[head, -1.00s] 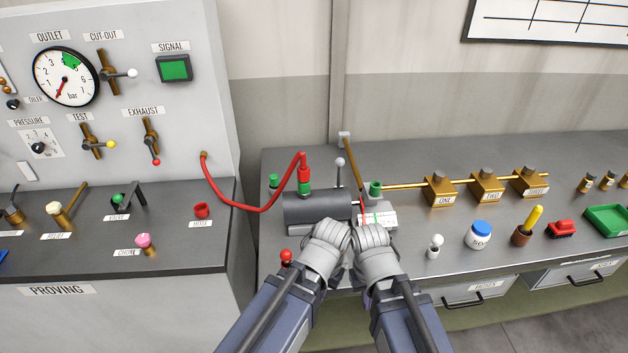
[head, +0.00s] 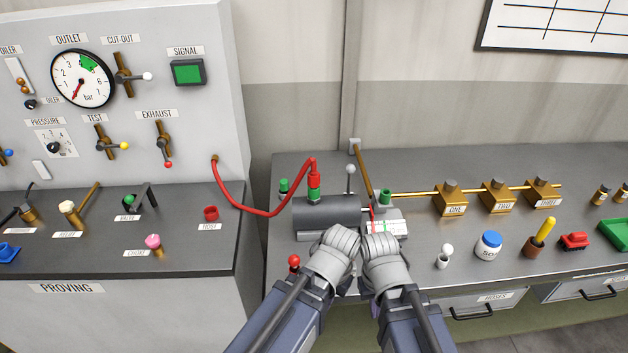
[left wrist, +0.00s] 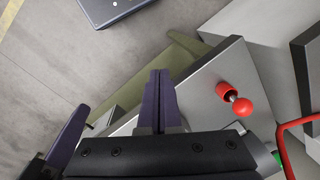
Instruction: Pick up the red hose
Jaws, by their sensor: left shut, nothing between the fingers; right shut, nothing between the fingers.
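The red hose (head: 262,211) hangs in a loop from a brass port on the grey panel. Its red end fitting (head: 313,181) stands upright on a green fitting atop the dark grey cylinder (head: 322,211). Part of the hose shows at the right edge of the left wrist view (left wrist: 284,150). My right gripper (head: 381,250) is in front of the cylinder, to the right of and apart from the hose, its fingertips mostly hidden in the head view. My left gripper (left wrist: 160,76) is shut and empty beside it; its dark fingers are together in the left wrist view.
A red-knobbed lever (head: 294,263) stands at the bench's front left. A white-knobbed lever (head: 350,176) rises behind the cylinder, near the hose fitting. A red cup (head: 211,213) sits on the left bench. Brass blocks (head: 451,199) and a blue-lidded jar (head: 488,245) are to the right.

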